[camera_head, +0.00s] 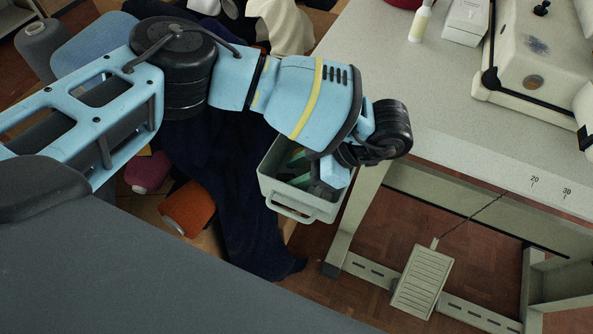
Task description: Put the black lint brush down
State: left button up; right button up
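My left arm reaches in from the left. My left gripper (326,182) hangs at the end of its wrist, over the right part of a pale grey-green bin with a front handle (292,207). The wrist hides most of the gripper, so I cannot tell whether its fingers are open or shut, or whether they hold anything. Some green and dark shapes show inside the bin, partly hidden by the arm. I cannot make out the black lint brush anywhere. My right gripper is not in view.
A pale worktable (440,105) stands at the right, carrying a sewing machine (545,50), a white box (466,20) and a small bottle (420,22). A foot pedal (422,282) lies below. Dark blue cloth (235,215) and an orange spool (187,208) lie left of the bin.

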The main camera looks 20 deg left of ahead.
pick_arm(q)
jog(key=v, duration=1.1)
jog(key=shift+d+r+p, duration=0.25)
jog(key=shift+p, duration=0.15)
